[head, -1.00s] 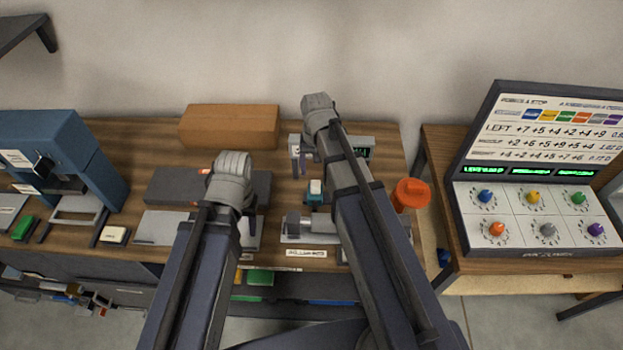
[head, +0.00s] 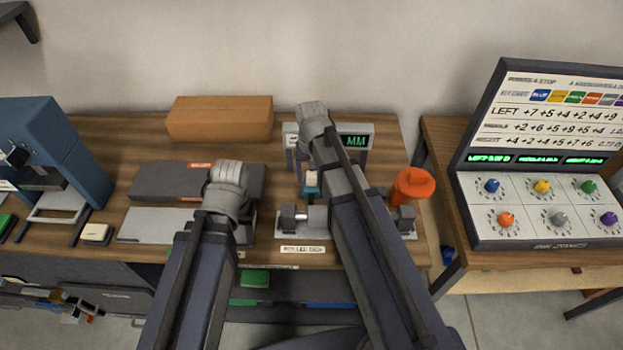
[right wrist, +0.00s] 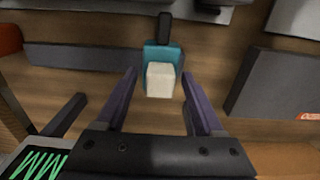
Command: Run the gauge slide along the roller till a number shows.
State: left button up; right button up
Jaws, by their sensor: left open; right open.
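The gauge slide, a teal block with a white cap (head: 311,182), stands on the wooden bench just behind the roller (head: 303,217), apart from it. The roller lies between dark end blocks, its middle hidden by my right arm. My right gripper (right wrist: 160,103) is open, its purple fingers either side of the slide's white cap (right wrist: 160,80); I cannot tell if they touch it. The display (head: 356,141) behind shows green MM, the rest covered by my arm; it shows at lower left in the right wrist view (right wrist: 40,165). My left gripper is hidden.
A dark grey slab (head: 165,180) lies left of the slide, with a brown box (head: 218,118) behind it. A console with coloured knobs (head: 545,190) is on the right-hand table.

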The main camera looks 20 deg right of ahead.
jog(key=shift+c, duration=0.2)
grip_shut()
dwell(0.3)
dwell(0.8)
